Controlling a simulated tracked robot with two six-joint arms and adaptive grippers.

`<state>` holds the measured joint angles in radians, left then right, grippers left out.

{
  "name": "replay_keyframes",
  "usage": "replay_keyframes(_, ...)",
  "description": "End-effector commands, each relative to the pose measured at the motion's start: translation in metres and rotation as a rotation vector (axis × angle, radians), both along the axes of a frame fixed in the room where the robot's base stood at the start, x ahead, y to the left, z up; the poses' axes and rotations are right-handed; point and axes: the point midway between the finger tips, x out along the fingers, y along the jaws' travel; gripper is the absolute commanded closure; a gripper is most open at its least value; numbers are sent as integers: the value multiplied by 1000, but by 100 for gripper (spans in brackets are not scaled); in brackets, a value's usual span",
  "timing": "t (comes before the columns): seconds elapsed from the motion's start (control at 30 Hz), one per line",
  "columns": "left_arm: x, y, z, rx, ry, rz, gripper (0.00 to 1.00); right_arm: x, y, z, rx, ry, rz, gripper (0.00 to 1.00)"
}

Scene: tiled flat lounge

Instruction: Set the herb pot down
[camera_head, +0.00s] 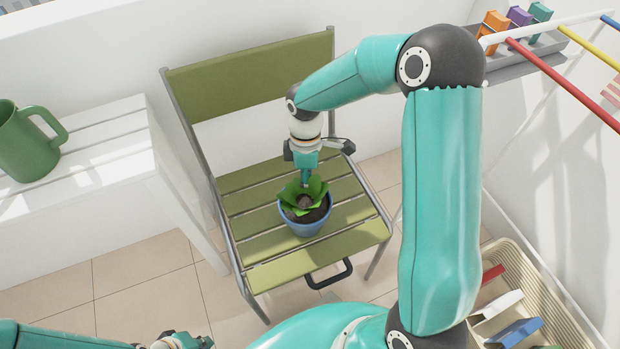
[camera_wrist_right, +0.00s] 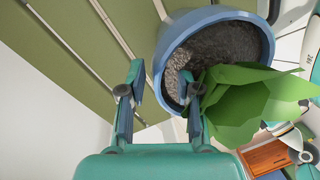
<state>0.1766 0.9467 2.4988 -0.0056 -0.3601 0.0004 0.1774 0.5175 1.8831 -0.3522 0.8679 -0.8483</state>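The herb pot (camera_head: 306,226) is blue with dark soil and broad green leaves. It appears to stand upright on the slatted seat of the green folding chair (camera_head: 262,276). My right gripper reaches down over it, its fingertips largely hidden by the leaves in the head view. In the right wrist view the right gripper's fingers (camera_wrist_right: 163,88) are apart, one outside the pot's rim (camera_wrist_right: 165,62) and one by its inner side among the leaves. A gap shows between the outer finger and the pot wall. My left gripper (camera_head: 182,342) is cut off at the bottom edge, away from the pot.
A green mug (camera_head: 22,150) stands on a white slatted bench (camera_head: 100,150) at left. A cream basket (camera_head: 555,300) holds several items at lower right.

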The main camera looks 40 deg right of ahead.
Motion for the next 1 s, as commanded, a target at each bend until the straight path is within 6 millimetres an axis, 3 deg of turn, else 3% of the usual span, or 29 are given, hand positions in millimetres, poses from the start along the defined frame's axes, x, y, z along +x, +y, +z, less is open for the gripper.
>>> replay_keyframes(0.27, 0, 0, 4, 0, 0, 0, 100, 1, 0, 8, 0, -2, 0, 67)
replay_keyframes(0.8, 0, 0, 32, 0, 0, 0, 100, 14, -10, 103, 0, -3, 0, 67)
replay_keyframes(1.0, 0, 0, 36, 0, 0, 0, 100, 17, -12, 119, 0, -1, 1, 67)
